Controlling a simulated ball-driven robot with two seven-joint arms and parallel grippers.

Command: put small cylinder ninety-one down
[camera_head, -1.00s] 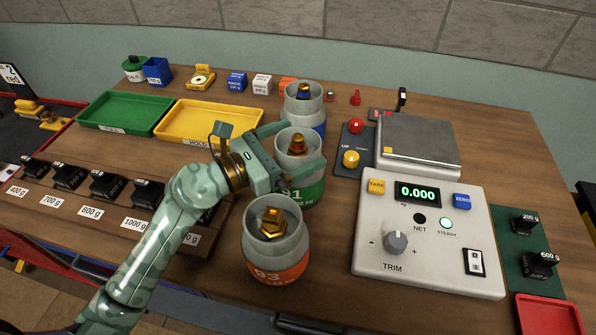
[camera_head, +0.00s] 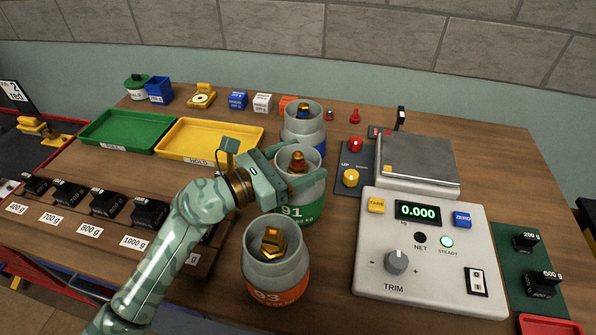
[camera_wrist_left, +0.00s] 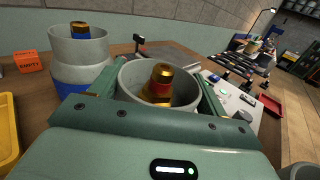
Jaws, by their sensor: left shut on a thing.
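Small cylinder ninety-one (camera_head: 307,208) is grey on top with a green band marked 91 and a brass valve inside its collar. It stands upright between two other cylinders on the wooden table. My left gripper (camera_head: 303,180) is shut on its grey collar, one finger on each side. In the left wrist view the collar of cylinder ninety-one (camera_wrist_left: 181,84) sits between the fingers. Whether its base touches the table cannot be told for sure. My right gripper is not in view.
Orange-banded cylinder 93 (camera_head: 276,262) stands close in front, and a blue-banded cylinder (camera_head: 302,122) close behind. The scale's control box (camera_head: 440,280) and its steel plate (camera_head: 420,155) are to the right. The yellow tray (camera_head: 250,132) and the black weights (camera_head: 150,213) are to the left.

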